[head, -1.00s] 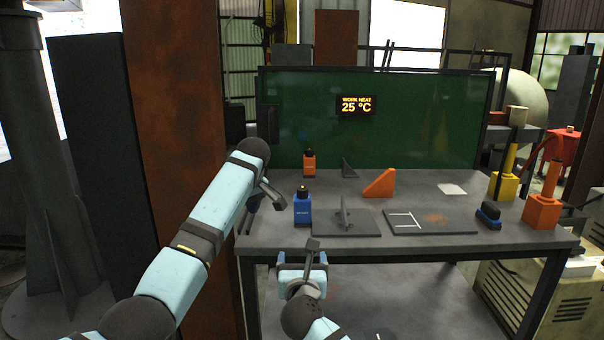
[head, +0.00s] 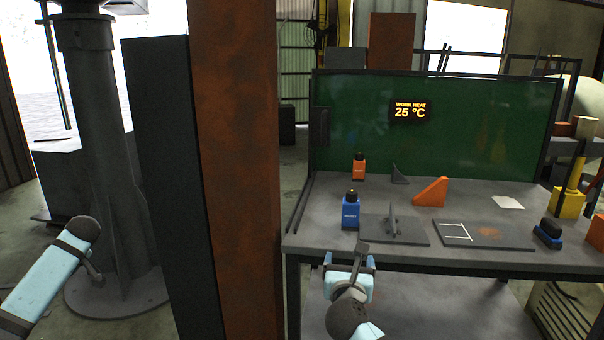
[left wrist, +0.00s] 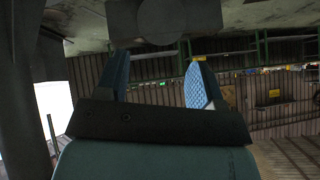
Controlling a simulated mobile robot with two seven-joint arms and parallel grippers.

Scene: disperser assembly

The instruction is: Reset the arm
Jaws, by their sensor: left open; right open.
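My left arm (head: 50,270) is at the lower left of the head view, away from the bench and left of the rust-brown pillar. Its fingers do not show clearly there. In the left wrist view my left gripper (left wrist: 160,82) is open and empty, its two blue-padded fingers apart. My right gripper (head: 349,259) is at the bench's front edge in the head view, low and in front of the grey plate. Its fingers are apart and nothing shows between them.
The bench (head: 300,225) holds a blue bottle (head: 350,213), an orange bottle (head: 359,168), an orange wedge (head: 431,192), a grey plate with an upright part (head: 410,236) and a marked plate (head: 485,236). The rust-brown pillar (head: 237,150) stands between my left arm and the bench.

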